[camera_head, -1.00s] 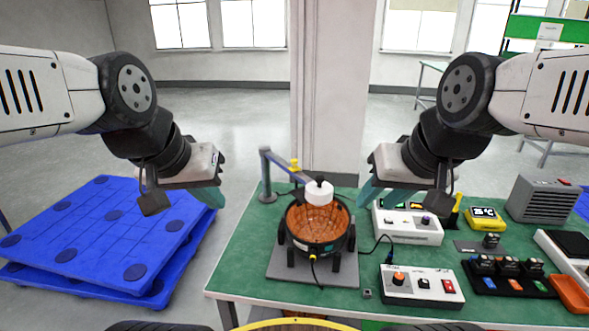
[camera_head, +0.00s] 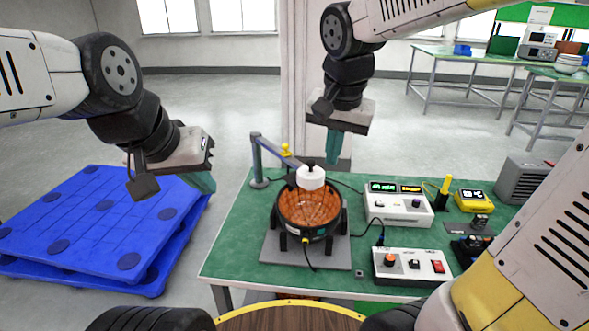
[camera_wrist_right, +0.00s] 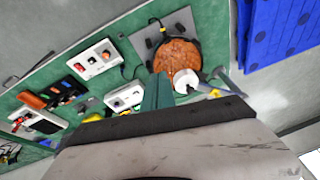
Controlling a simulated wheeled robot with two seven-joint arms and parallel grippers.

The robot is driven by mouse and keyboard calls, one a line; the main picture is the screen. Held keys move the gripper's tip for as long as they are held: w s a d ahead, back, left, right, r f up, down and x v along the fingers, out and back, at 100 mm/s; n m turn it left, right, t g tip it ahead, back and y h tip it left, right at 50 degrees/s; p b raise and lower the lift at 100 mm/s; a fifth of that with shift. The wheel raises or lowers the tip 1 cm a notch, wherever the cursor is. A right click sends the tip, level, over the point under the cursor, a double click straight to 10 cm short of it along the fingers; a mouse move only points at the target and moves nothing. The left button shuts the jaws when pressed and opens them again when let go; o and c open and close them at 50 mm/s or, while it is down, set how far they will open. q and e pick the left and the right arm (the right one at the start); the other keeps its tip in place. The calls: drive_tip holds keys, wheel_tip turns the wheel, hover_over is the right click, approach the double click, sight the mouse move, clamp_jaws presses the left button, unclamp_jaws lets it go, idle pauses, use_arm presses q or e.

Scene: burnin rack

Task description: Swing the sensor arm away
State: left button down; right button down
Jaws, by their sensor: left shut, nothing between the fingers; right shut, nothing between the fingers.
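The sensor arm (camera_head: 275,152) is a blue-grey bar on a post at the back left of the bench. It reaches over a round pot (camera_head: 309,212) with an orange-brown inside, and a white cylindrical head (camera_head: 311,178) with a black knob sits at its end over the pot. In the right wrist view the white head (camera_wrist_right: 186,82) and the pot (camera_wrist_right: 176,58) show beyond my fingers. My right gripper (camera_head: 334,146) is shut and empty, pointing down above and behind the pot. My left gripper (camera_head: 205,182) is shut and empty, left of the bench.
The pot stands on a grey plate (camera_head: 275,258) on the green bench (camera_head: 235,240). A white box with displays (camera_head: 398,204) and a switch box (camera_head: 412,266) stand to the right, with cables near the pot. Blue pallets (camera_head: 90,230) lie on the floor at left. A pillar rises behind the bench.

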drive_tip(key=w+a+f+m+h, duration=0.3)
drive_tip(key=w+a+f+m, duration=0.2)
drive_tip(key=w+a, duration=0.5)
drive_tip(key=shift+a+f, duration=0.25)
drive_tip(key=shift+a, duration=0.95)
drive_tip(key=w+d+f, duration=0.5)
drive_tip(key=f, duration=0.4)
drive_tip(key=shift+d+f, duration=0.2)
drive_tip(key=shift+f, duration=0.05)
drive_tip(key=shift+w, duration=0.15)
